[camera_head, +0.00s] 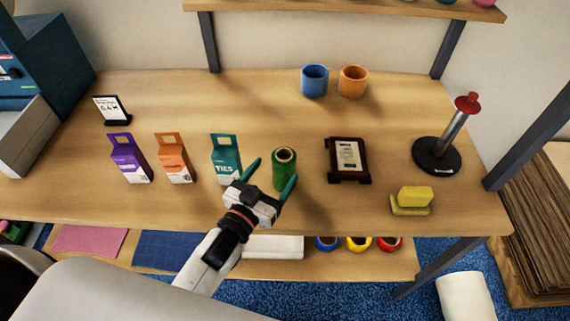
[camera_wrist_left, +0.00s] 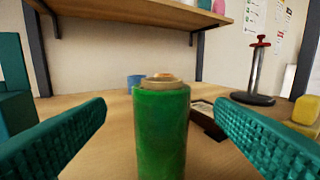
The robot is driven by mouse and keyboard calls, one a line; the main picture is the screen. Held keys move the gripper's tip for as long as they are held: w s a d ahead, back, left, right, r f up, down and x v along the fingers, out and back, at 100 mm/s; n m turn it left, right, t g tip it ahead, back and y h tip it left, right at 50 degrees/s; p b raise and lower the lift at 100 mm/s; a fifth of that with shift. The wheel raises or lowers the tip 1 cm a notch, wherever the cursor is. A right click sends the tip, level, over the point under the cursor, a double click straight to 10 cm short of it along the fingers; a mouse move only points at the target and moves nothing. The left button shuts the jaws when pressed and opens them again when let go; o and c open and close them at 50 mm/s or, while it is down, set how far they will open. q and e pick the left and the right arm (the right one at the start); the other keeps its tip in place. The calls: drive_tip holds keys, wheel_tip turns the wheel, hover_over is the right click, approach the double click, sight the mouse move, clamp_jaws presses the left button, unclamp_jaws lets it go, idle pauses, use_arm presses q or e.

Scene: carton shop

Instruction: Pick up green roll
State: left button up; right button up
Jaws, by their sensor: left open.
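The green roll (camera_head: 283,171) stands upright on the wooden table, between the teal carton and the dark framed stand. My left gripper (camera_head: 270,178) is open, and its teal fingers point toward the roll from the front. In the left wrist view the green roll (camera_wrist_left: 162,130) stands in the gap between the two fingers, with visible space on both sides. Its tan core shows at the top, and its lower end is cut off by the frame. My right gripper is not in view.
A teal carton (camera_head: 226,158) stands close on the left, with orange (camera_head: 173,158) and purple (camera_head: 130,158) cartons beyond. A framed stand (camera_head: 347,159) is on the right. Blue (camera_head: 314,81) and orange (camera_head: 353,81) cups stand behind. Yellow sponges (camera_head: 412,200) lie at the front right.

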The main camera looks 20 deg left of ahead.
sight(290, 149)
use_arm(q)
drive_tip(key=shift+w+d, duration=0.15)
drive_tip(key=shift+w, duration=0.55)
drive_tip(key=shift+w+d, duration=0.1)
drive_tip(key=shift+w, duration=0.2)
drive_tip(key=shift+w+p, duration=0.3)
drive_tip(key=shift+w, duration=0.05)
drive_tip(key=w, duration=0.1)
drive_tip(key=w+p, duration=0.1)
drive_tip(key=w+d, duration=0.1)
drive_tip(key=w, duration=0.1)
drive_tip(key=shift+w+r, duration=0.1)
drive_tip(key=shift+r, duration=0.15)
drive_tip(key=shift+w, duration=0.2)
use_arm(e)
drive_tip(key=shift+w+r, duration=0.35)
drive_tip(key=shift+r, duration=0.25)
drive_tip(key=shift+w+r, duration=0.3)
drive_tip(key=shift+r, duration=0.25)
use_arm(q)
drive_tip(key=shift+s, duration=0.1)
drive_tip(key=c, duration=1.2)
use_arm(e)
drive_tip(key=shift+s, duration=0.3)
